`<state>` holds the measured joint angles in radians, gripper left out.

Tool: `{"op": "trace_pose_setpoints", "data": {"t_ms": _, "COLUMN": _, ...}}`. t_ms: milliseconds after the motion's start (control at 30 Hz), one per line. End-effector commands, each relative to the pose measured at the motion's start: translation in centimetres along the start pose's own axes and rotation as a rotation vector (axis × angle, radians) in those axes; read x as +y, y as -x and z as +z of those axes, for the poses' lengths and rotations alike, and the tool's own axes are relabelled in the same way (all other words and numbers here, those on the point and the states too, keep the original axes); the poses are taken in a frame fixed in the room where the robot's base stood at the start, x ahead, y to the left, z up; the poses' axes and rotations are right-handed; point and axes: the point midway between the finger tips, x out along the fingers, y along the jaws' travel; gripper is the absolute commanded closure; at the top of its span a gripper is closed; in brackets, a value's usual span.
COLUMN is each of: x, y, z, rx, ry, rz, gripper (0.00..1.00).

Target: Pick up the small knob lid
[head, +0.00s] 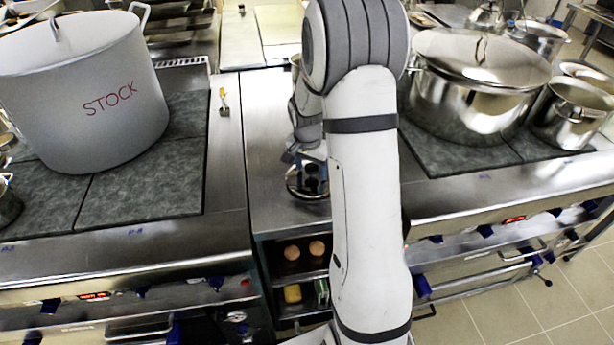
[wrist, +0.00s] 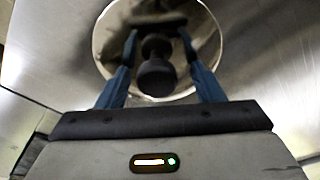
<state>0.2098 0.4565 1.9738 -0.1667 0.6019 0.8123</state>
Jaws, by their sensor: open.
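The small knob lid (wrist: 185,88) is a round, shiny metal lid with a dark knob (wrist: 156,75) at its middle. It lies on the steel counter. In the head view, part of the lid (head: 297,190) shows beneath my gripper, and my arm hides the rest. My gripper (wrist: 157,40) is open above the lid. In the wrist view its two blue fingers stand on either side of the dark knob, with a gap on each side. I cannot tell how far the fingertips are above the lid.
A large pot marked STOCK (head: 85,90) stands on the left stove. A big lidded steel pot (head: 470,100) and smaller pots (head: 570,110) stand on the right. A small yellow-handled tool (head: 223,101) lies left of the steel counter (head: 262,130). Shelves below hold food.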

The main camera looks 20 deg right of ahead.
Motion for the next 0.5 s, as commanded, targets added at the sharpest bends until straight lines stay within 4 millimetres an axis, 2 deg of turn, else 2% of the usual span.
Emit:
{"op": "trace_pose_setpoints", "data": {"t_ms": 267, "x": 0.02, "y": -0.36, "z": -0.04, "rx": 0.001, "ry": -0.001, "rz": -0.001, "gripper": 0.39}}
{"op": "trace_pose_setpoints", "data": {"t_ms": 500, "x": 0.04, "y": -0.34, "z": -0.06, "rx": 0.001, "ry": -0.001, "rz": -0.001, "gripper": 0.59}}
